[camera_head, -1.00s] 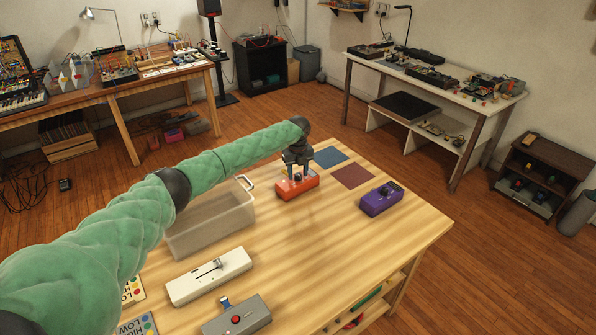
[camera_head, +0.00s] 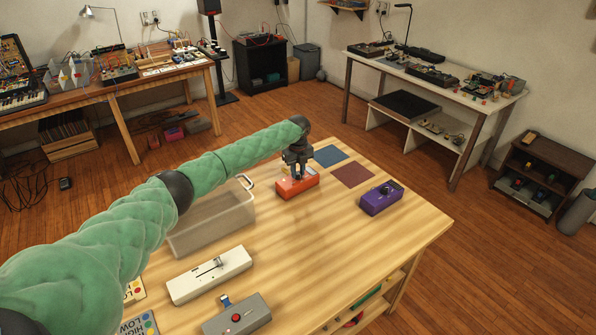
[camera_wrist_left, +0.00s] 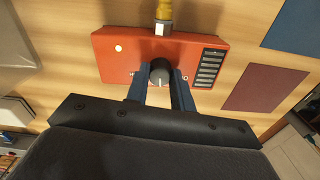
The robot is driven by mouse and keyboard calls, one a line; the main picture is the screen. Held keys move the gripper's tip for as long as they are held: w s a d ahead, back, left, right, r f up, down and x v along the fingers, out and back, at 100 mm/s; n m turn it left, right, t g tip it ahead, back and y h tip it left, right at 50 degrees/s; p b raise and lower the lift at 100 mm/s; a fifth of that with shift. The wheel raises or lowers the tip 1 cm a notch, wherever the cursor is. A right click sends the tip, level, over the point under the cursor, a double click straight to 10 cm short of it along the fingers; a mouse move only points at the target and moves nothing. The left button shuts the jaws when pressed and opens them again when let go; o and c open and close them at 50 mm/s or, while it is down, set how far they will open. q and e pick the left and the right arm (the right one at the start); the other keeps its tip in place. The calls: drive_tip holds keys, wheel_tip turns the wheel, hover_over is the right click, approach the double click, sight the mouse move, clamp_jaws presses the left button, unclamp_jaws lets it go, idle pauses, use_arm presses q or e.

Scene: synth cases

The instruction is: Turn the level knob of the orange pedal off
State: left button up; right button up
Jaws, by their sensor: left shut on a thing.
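The orange pedal (camera_head: 298,187) lies on the wooden table near its far edge. In the left wrist view the orange pedal (camera_wrist_left: 118,70) shows a black level knob (camera_wrist_left: 159,72) with a pale pointer mark, a white dot at the left and a dark striped panel at the right. My left gripper (camera_head: 296,172) reaches down onto the pedal from above. In the left wrist view its two fingers (camera_wrist_left: 160,86) are shut on the knob, one on each side. The pointer mark faces toward the bottom of that view. My right gripper is not in view.
A clear bin (camera_head: 211,220) stands left of the pedal. A purple pedal (camera_head: 381,198) lies to the right, with blue (camera_head: 330,157) and maroon (camera_head: 353,175) squares behind. A white slider box (camera_head: 208,275) and a grey box (camera_head: 237,315) lie nearer. The table's middle is clear.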

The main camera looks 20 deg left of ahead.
use_arm(q)
drive_tip(key=n, duration=0.2)
drive_tip(key=shift+n+p, duration=0.3)
drive_tip(key=shift+n, duration=0.9)
drive_tip(key=shift+r+n+p, duration=0.1)
drive_tip(key=shift+n+p, duration=0.45)
drive_tip(key=shift+n, duration=1.35)
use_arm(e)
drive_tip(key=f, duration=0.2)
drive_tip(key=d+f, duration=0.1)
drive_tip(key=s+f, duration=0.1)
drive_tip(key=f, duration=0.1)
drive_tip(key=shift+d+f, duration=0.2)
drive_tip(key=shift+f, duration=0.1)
use_arm(q)
drive_tip(key=o, duration=1)
